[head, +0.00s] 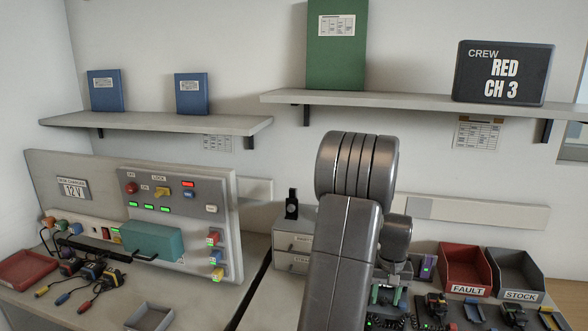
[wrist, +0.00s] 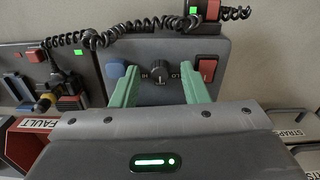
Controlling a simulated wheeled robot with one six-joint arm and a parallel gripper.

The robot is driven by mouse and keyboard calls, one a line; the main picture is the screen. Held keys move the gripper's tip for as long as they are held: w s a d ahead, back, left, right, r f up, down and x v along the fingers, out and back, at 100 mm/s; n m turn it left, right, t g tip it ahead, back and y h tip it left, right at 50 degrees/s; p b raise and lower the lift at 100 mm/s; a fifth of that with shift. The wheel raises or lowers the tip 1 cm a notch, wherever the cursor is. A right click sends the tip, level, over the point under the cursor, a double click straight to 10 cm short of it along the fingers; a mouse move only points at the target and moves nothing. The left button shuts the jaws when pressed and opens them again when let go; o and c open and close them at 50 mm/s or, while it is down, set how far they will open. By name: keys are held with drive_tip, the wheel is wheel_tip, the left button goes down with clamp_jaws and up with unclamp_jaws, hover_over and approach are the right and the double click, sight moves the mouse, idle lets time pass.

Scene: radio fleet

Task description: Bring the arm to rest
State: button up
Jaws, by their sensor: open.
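My gripper (wrist: 162,78) is open in the wrist view, its two green fingers apart with nothing between them. Beyond the fingers is a dark grey panel (wrist: 225,60) with a black knob (wrist: 159,73), a blue button (wrist: 115,69) and a red rocker switch (wrist: 207,69). The knob shows in the gap between the fingers; I cannot tell how far off it is. In the head view my arm rises up the middle and bends down behind, with the gripper (head: 387,296) low over the right-hand bench. My arm hides part of the bench there.
The red FAULT bin (head: 465,270) and grey STOCK bin (head: 517,274) stand right of my gripper. Small drawers (head: 294,244) stand left of my arm. A charger panel (head: 185,225) is on the left bench. A coiled black cord (wrist: 130,27) crosses the panel's top. Shelves hang above.

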drive_tip(key=n, duration=0.7)
drive_tip(key=shift+n, duration=0.4)
wheel_tip(320, 180, up, 11)
drive_tip(key=shift+r, duration=0.1)
idle(0.3)
